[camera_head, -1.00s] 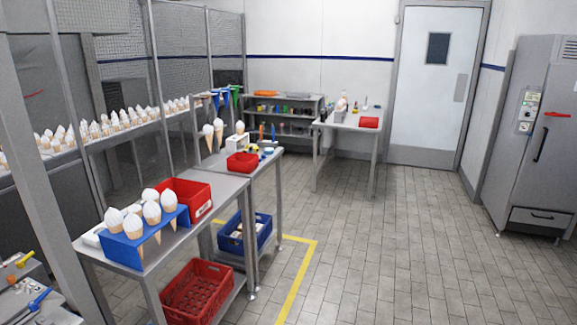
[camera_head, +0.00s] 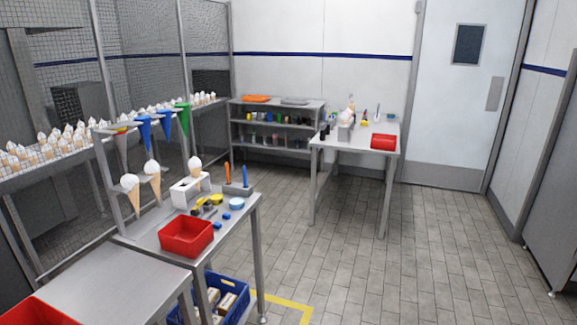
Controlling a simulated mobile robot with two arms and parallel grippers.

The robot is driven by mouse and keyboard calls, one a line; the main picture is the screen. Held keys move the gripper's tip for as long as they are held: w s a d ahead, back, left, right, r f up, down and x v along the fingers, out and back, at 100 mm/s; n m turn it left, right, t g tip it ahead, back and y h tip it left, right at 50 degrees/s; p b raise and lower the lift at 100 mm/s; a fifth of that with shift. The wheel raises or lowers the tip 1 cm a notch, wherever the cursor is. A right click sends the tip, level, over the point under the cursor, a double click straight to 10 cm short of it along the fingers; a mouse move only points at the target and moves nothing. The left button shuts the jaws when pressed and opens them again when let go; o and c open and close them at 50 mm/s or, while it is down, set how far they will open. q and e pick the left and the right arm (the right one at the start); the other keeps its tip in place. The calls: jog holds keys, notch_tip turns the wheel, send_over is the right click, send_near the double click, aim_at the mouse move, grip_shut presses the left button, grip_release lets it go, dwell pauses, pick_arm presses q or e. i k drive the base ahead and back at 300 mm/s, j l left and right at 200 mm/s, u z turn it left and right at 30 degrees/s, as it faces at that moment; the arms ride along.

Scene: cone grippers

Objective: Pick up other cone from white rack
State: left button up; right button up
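A white rack (camera_head: 184,194) stands on the metal table at the left middle. One cone with a white top (camera_head: 195,166) stands upright in it. Left of it, two more white-topped cones, one (camera_head: 131,192) and another (camera_head: 154,178), hang point down at a metal frame. A pale block-like holder (camera_head: 345,132) with a white-topped item above it stands on the far table; its details are too small to tell. Neither of my grippers is in view.
A red bin (camera_head: 186,237) sits at the front of the rack's table (camera_head: 150,240), with small tools and lids beside it. A lower metal table (camera_head: 112,277) adjoins it. A blue crate (camera_head: 229,302) is below. The tiled floor (camera_head: 390,255) to the right is clear.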

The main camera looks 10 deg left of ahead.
aim_at(195, 165)
jog(key=i+l+u, duration=0.1)
jog(key=i+u, duration=0.35)
jog(key=i+l+u, duration=0.3)
jog(key=i+u, duration=0.15)
jog(key=i+l+u, duration=0.85)
jog(key=l, duration=0.15)
jog(key=k+j, duration=0.05)
